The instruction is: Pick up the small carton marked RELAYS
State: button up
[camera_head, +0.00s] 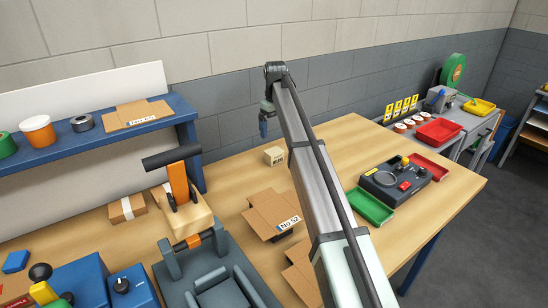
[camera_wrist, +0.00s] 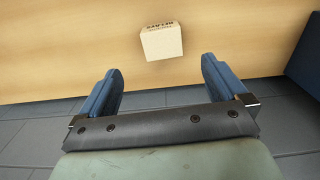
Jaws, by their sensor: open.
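A small pale carton (camera_head: 275,156) stands on the wooden table near the back wall, just left of my arm in the head view. In the wrist view the carton (camera_wrist: 161,43) shows dark print along its top edge that seems to read RELAYS, upside down. My gripper (camera_head: 264,127) hangs above and slightly left of the carton in the head view. In the wrist view its two blue fingers (camera_wrist: 160,80) are wide apart with nothing between them. The carton lies beyond the fingertips, about midway between them, and is not touched.
An open flat box marked No.52 (camera_head: 272,214) lies on the table nearer me. A green tray (camera_head: 370,206) lies right. The table around the small carton is clear.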

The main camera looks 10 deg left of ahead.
aim_at(275, 152)
notch_tip(275, 152, down, 7)
jog(key=shift+s+f, duration=0.15)
jog(key=shift+f, duration=1.15)
jog(key=shift+s+f, duration=0.1)
jog(key=shift+f, duration=1.15)
jog(key=c, duration=1.1)
